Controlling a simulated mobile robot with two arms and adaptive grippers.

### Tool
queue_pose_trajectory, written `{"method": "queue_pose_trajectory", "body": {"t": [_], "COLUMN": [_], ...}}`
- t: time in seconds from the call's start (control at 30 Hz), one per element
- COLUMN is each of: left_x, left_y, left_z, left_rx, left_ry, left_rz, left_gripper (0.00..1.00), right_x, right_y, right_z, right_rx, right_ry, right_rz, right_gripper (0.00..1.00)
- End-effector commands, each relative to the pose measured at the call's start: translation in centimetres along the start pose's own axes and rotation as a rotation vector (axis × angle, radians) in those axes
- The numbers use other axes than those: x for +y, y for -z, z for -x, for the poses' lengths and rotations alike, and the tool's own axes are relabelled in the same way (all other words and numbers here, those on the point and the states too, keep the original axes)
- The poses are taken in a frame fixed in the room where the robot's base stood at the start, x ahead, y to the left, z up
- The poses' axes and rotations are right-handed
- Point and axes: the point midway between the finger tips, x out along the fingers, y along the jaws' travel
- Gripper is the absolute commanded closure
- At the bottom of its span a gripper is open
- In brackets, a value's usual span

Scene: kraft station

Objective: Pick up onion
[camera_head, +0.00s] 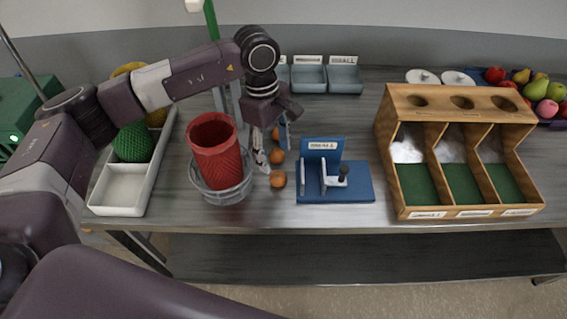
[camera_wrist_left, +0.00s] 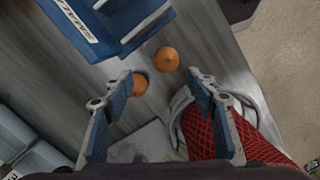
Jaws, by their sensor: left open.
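Several small orange-brown onions lie on the grey table between the basket and the blue stand. The nearest onion (camera_head: 278,179) shows in the left wrist view (camera_wrist_left: 166,59) beyond the fingertips. A second onion (camera_head: 277,156) shows in the left wrist view (camera_wrist_left: 139,84) beside one finger. A third (camera_head: 276,133) is partly hidden by my gripper in the head view. My left gripper (camera_head: 272,150) points down over the onions, open and empty; its two blue-padded fingers are spread in the left wrist view (camera_wrist_left: 160,90). My right gripper is not in view.
A red mesh net (camera_head: 215,155) stands in a round basket (camera_head: 226,194) close left of my gripper. A blue stand (camera_head: 362,190) is close right. A wooden three-bay box (camera_head: 455,104) stands further right. A white tray (camera_head: 120,190) is at left.

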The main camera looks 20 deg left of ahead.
Motion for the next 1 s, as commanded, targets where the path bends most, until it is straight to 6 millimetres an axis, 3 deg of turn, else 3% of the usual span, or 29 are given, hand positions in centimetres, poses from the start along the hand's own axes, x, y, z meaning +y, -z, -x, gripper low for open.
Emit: {"method": "queue_pose_trajectory", "body": {"t": [0.1,0.3,0.4,0.6,0.73,0.87,1.0], "left_x": [-0.2,-0.2,-0.3,-0.3,-0.2,-0.2,-0.2], "left_y": [0.0,-0.2,-0.3,-0.3,-0.3,-0.3,-0.3], "left_z": [-1.1,-3.1,-4.3,-7.0,-7.6,-7.6,-7.6], "left_rx": [0.0,-0.001,-0.002,-0.003,-0.001,-0.001,-0.002], "left_ry": [0.006,0.006,0.007,0.004,0.002,0.001,0.001], "left_rz": [0.0,0.001,0.001,0.002,0.0,0.0,0.0], "left_gripper": [0.47,0.47,0.47,0.47,0.47,0.47,0.59], "right_x": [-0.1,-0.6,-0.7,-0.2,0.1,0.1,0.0], "right_y": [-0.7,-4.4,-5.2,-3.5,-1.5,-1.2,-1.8], "right_z": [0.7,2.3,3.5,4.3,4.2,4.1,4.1], "right_rx": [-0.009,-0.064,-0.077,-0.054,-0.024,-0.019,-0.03], "right_ry": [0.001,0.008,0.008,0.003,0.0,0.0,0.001], "right_rz": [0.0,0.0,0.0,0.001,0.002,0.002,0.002], "right_gripper": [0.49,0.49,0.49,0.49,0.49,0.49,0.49]}}
